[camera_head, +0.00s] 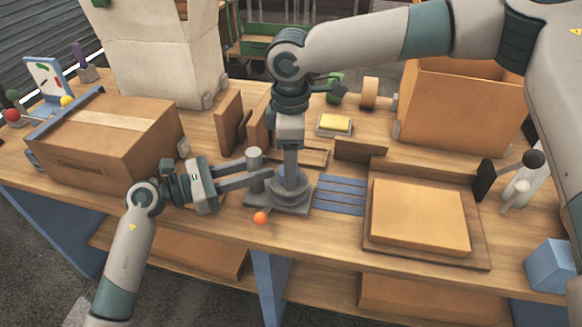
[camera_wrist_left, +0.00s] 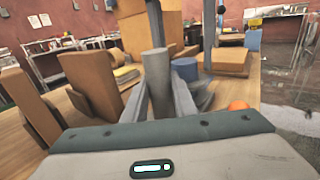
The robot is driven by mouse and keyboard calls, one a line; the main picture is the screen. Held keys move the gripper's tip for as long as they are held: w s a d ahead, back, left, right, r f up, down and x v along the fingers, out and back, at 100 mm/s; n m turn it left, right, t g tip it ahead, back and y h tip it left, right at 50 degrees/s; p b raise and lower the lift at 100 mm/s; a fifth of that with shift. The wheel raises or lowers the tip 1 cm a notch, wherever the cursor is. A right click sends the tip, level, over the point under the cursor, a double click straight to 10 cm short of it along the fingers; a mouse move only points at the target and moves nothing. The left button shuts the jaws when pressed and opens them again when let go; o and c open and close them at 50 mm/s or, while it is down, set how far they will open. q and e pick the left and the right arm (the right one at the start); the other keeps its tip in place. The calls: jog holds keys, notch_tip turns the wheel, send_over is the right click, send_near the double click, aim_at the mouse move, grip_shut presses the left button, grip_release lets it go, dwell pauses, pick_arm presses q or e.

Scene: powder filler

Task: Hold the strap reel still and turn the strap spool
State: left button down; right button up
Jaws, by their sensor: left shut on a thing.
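The strap reel is most likely the grey device on the table, with a flat base (camera_head: 270,200), an upright grey post (camera_head: 255,158) and an orange knob (camera_head: 260,218) at its front. My left gripper (camera_head: 266,177) comes in level from the left and is shut on the post. In the left wrist view the post (camera_wrist_left: 156,75) stands upright between the two fingers. The orange knob (camera_wrist_left: 237,105) shows to their right. My right gripper (camera_head: 290,172) points straight down over the device's base. Its fingertips are hard to make out, and I cannot pick out the strap spool clearly.
A closed carton (camera_head: 95,150) stands left, and a flat box on a tray (camera_head: 375,230) lies right. Upright brown boards (camera_head: 229,120), a yellow block (camera_head: 334,124) and an open carton (camera_head: 450,110) stand behind. Blue strips (camera_head: 340,195) lie right of the device.

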jog(key=shift+f, duration=0.55)
jog(key=c, duration=1)
jog(key=shift+c, duration=0.2)
jog(key=shift+m, duration=0.4)
jog(key=m, duration=0.2)
jog(key=shift+m, duration=0.4)
jog(key=m, duration=0.3)
jog(key=shift+s+m, duration=0.1)
jog(key=shift+m, duration=0.2)
jog(key=m, duration=0.6)
jog(key=shift+a+m, duration=0.1)
jog(key=shift+m, duration=0.3)
